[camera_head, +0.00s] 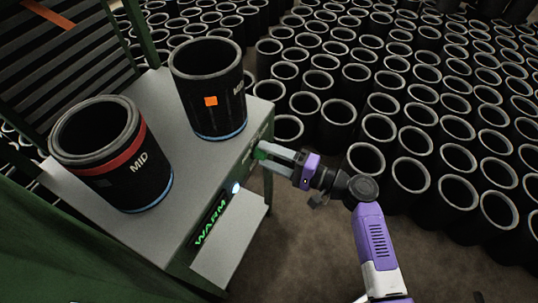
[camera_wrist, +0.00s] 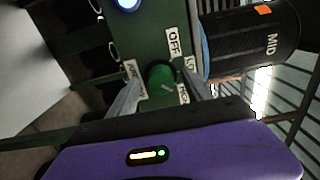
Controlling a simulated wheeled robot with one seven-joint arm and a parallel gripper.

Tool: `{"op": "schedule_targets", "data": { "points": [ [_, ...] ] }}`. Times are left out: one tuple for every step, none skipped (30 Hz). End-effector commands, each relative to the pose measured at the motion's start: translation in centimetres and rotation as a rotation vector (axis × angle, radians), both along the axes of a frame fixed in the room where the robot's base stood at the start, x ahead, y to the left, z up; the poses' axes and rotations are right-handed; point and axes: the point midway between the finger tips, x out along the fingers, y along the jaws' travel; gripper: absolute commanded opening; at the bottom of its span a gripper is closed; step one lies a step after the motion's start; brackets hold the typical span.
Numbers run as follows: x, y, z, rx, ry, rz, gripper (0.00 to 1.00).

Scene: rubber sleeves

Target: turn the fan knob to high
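The green round fan knob (camera_wrist: 161,77) sits on a dark green panel in the wrist view. A pale mark on it points toward the lower right. White labels surround it: OFF (camera_wrist: 174,40) above, others partly hidden or too small to read surely. My gripper (camera_wrist: 160,74) has one finger on each side of the knob, apparently with a small gap at the left finger. In the head view my gripper (camera_head: 263,151) reaches the side of the grey bench, and its fingers mostly hide the knob there.
The grey bench (camera_head: 85,205) carries two black sleeves, one with a red band (camera_head: 128,165) and one with an orange square (camera_head: 212,110). A lit WARM display (camera_head: 211,221) and a bright round light (camera_head: 235,188) are on its front. Many black sleeves (camera_head: 410,140) crowd the floor behind.

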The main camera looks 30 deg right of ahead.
Motion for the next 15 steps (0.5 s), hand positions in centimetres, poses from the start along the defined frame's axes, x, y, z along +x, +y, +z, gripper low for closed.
{"op": "schedule_targets", "data": {
  "points": [
    [0.0, 0.0, 0.0, -0.001, -0.001, 0.000, 0.58],
    [0.0, 0.0, 0.0, -0.001, -0.001, 0.001, 0.58],
    [0.0, 0.0, 0.0, 0.000, -0.001, 0.001, 0.58],
    [0.0, 0.0, 0.1, 0.000, -0.001, 0.001, 0.58],
    [0.0, 0.0, 0.1, 0.000, -0.001, 0.001, 0.58],
    [0.0, 0.0, 0.1, -0.001, -0.002, 0.001, 0.58],
    [0.0, 0.0, 0.1, -0.001, -0.002, 0.001, 0.58],
    [0.0, 0.0, 0.1, -0.001, -0.002, 0.001, 0.58],
    [-0.2, -0.1, 0.1, 0.000, -0.001, 0.000, 0.58],
    [-0.3, -0.3, 0.0, -0.001, -0.001, -0.001, 0.58],
    [-0.6, -0.4, 0.0, -0.001, -0.001, -0.001, 0.58],
    [-0.9, -0.7, 0.0, -0.001, -0.001, -0.001, 0.58],
    [-1.3, -1.0, 0.0, -0.001, -0.001, -0.001, 0.58],
    [-1.6, -1.2, 0.0, -0.001, -0.001, -0.002, 0.58],
    [-2.2, -1.6, 0.0, -0.002, -0.001, -0.001, 0.58]
  ]
}}
